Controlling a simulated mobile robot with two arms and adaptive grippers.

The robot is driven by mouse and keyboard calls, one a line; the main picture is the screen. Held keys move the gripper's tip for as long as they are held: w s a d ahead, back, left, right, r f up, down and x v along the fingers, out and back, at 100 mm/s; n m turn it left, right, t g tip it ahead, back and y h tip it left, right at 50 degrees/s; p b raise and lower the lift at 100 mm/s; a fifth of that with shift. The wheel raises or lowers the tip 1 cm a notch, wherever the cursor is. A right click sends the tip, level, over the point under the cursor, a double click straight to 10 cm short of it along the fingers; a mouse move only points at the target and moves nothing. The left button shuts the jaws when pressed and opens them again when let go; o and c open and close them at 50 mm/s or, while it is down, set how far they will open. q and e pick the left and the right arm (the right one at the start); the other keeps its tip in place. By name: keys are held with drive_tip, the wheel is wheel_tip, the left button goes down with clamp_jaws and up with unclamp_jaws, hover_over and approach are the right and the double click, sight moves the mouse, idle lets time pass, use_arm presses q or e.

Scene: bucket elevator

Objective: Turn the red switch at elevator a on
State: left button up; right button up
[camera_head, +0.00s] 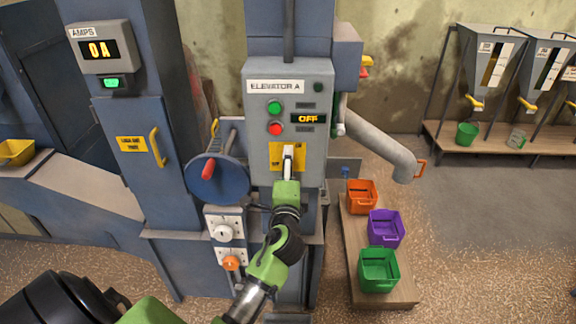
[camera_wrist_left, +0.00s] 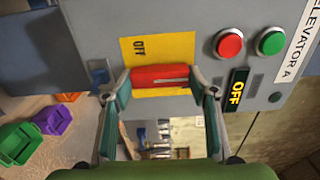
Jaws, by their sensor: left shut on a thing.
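The elevator A panel (camera_head: 317,83) is a grey box with its name label at the top. Its small display (camera_head: 309,118) reads OFF. Low on it is a yellow plate (camera_head: 274,153), also seen in the left wrist view (camera_wrist_left: 180,50), where the word OFF is legible on it. The red switch (camera_wrist_left: 160,75) lies across this plate between my left fingertips. My left gripper (camera_head: 288,156) is shut on the switch and hides it in the head view. My right gripper is not in view.
A green button (camera_head: 274,106) and a red button (camera_head: 275,128) sit above the plate. A blue wheel with a red handle (camera_head: 208,169) stands close on the left. A grey chute (camera_head: 378,145) and orange, purple and green bins (camera_head: 379,271) are on the right.

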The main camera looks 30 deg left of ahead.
use_arm(q)
drive_tip(key=shift+a+r, duration=0.1)
drive_tip(key=shift+r, duration=0.15)
drive_tip(key=o, duration=1.1)
drive_tip(key=shift+w+f, duration=0.1)
drive_tip(key=shift+f, duration=0.1)
drive_tip(key=v, duration=1.2)
